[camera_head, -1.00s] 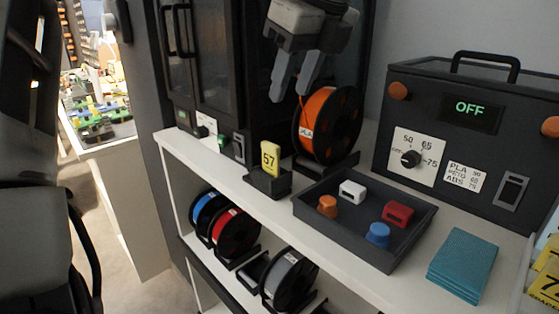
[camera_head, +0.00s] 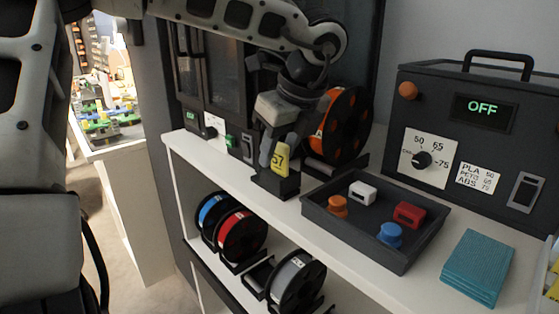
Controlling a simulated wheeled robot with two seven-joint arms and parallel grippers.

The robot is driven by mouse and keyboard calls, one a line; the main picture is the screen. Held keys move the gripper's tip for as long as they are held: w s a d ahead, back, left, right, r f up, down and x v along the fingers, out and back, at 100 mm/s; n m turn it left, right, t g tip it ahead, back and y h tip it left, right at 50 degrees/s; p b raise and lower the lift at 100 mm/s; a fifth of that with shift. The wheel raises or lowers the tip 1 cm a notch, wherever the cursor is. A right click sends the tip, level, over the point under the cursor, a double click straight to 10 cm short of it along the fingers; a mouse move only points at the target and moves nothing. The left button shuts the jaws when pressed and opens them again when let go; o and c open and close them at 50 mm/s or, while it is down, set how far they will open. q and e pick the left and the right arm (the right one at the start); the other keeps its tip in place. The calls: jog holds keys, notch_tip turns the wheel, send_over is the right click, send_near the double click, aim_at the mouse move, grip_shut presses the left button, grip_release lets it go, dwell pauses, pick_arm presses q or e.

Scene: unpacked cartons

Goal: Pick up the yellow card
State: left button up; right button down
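The yellow card (camera_head: 281,162) stands in a small dark holder (camera_head: 275,186) on the white shelf top, with a dark number on its face. My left gripper (camera_head: 278,150) points down at the card from above. One finger is at the card's left side and the other is by its upper right, partly covering it. I cannot tell whether the fingers are pressed on the card or just around it. The card's lower end is hidden in the holder. My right gripper is not in view.
A dark tray (camera_head: 356,241) with several small coloured pieces stands right of the holder. An orange spool (camera_head: 324,131) stands close behind the gripper. A dark box reading OFF (camera_head: 482,108) and a teal stack (camera_head: 477,266) are at the right.

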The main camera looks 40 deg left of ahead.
aim_at(280, 143)
pick_arm(q)
grip_shut()
jog(key=shift+r, duration=0.55)
notch_tip(280, 143, up, 2)
jog(key=shift+r, duration=0.25)
jog(key=s+d+r, duration=0.1)
jog(key=s+r, duration=0.8)
jog(key=s, duration=0.5)
jog(key=shift+r, duration=0.2)
